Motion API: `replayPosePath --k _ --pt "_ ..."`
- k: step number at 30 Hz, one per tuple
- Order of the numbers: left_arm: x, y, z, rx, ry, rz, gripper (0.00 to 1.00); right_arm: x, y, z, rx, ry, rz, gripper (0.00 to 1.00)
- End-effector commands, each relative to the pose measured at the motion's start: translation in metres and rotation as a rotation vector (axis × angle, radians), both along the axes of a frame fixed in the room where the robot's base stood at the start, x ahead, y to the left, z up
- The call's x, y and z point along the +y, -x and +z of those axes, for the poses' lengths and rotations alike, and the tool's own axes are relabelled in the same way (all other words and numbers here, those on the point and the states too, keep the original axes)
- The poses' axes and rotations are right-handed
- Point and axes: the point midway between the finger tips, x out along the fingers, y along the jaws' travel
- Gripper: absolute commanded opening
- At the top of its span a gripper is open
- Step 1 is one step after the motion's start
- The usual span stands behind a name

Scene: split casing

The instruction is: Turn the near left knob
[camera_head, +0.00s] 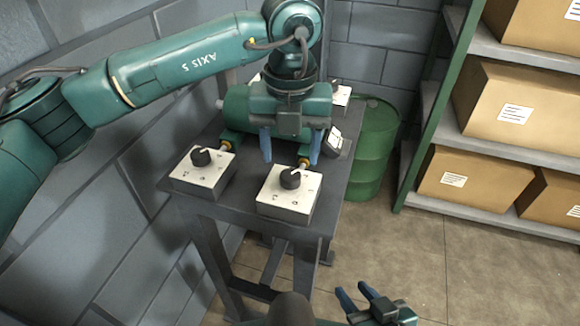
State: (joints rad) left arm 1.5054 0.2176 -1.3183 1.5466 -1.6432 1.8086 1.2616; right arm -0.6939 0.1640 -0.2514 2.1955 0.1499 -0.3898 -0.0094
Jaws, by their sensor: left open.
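The near left knob (200,157) is a black dial with a light pointer mark, on top of a white-topped grey box (189,176) at the table's near left. My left gripper (291,155) points down with its two blue fingers apart and nothing between them. It is to the right of the near left knob, over the table just behind the near right knob (290,178) in the picture. My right gripper (351,288) is low at the bottom of the view, in front of the table, with its blue fingers apart and empty.
The dark table (242,205) carries a green cylinder (236,104) behind my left gripper and partly hidden white-topped boxes at the back. A green barrel (372,150) stands to the right. Shelves with cardboard boxes (476,178) are further right. A grey block wall is at the left.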

Motion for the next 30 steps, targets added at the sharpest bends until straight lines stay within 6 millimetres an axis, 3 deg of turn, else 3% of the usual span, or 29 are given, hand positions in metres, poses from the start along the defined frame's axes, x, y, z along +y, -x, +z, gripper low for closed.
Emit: replayPosePath --k 3,9,20,30 --pt "0.000 0.001 -0.023 0.004 0.000 -0.001 0.56 0.000 0.000 0.000 0.003 0.001 0.001 0.36" --pt "0.000 0.000 -0.045 0.002 0.001 -0.002 0.56 0.000 0.000 -0.001 0.006 0.002 0.001 0.36" --pt "0.000 0.000 -0.051 0.000 0.002 -0.002 0.56 0.000 -0.003 0.001 -0.002 0.002 0.002 0.36" --pt "0.000 0.000 -0.050 0.000 0.002 -0.002 0.30 0.000 -0.003 0.000 0.000 0.001 0.002 0.36"
